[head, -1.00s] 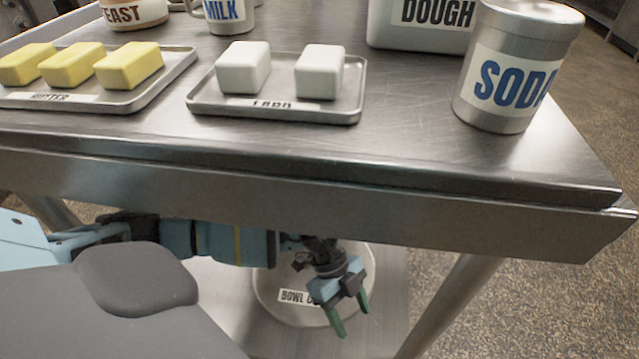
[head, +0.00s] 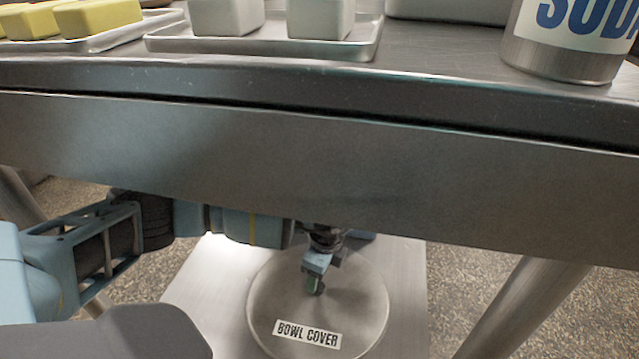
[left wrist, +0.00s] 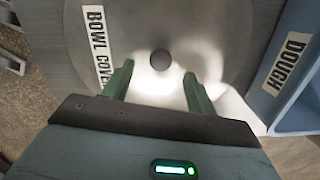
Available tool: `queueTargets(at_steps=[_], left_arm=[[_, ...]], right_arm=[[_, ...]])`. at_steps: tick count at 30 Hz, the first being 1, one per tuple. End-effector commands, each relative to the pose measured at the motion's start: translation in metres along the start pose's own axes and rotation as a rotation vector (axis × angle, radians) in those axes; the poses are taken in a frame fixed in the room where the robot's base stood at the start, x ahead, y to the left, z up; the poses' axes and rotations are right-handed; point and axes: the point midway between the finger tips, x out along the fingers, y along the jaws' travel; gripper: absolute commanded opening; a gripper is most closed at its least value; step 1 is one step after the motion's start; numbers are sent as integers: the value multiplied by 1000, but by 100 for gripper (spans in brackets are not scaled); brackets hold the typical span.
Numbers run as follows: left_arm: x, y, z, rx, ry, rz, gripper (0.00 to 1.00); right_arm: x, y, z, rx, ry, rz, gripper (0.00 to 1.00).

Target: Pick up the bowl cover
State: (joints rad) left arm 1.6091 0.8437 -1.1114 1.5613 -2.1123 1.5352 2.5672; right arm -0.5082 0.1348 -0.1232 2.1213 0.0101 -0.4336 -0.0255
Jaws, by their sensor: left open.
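The bowl cover (head: 345,318) is a round grey metal disc with a white "BOWL COVER" label. It lies on the lower shelf under the steel table. In the left wrist view the cover (left wrist: 212,28) fills the middle, with a small dark round knob (left wrist: 160,59) at its centre. My left gripper (head: 316,284) is under the tabletop, over the cover. In the left wrist view its green fingers (left wrist: 157,82) are open and point toward the knob, one to each side of its line, with nothing between them. My right gripper is not seen.
The steel table edge (head: 330,165) hangs over my left arm. On top are a tray (head: 260,46) with white blocks, a tray of yellow blocks (head: 100,16) and a soda canister (head: 565,58). The lower shelf (head: 200,290) has a table leg (head: 520,305) to its right. A blue "DOUGH" container (left wrist: 290,80) stands beside the cover.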

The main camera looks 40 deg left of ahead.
Motion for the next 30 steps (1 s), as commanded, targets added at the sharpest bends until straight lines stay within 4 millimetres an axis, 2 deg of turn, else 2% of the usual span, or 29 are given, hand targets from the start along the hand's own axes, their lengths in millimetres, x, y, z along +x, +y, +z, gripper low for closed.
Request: queueTargets(at_steps=[8, 18, 26, 30], left_arm=[[9, -1, -1, 0, 0, 1, 58], [51, -2, -4, 0, 0, 1, 58], [52, -2, -4, 0, 1, -1, 58], [52, -2, -4, 0, 2, -1, 41]], right_arm=[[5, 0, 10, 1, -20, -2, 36], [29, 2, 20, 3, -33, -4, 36], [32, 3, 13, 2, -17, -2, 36], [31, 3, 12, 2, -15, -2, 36]])
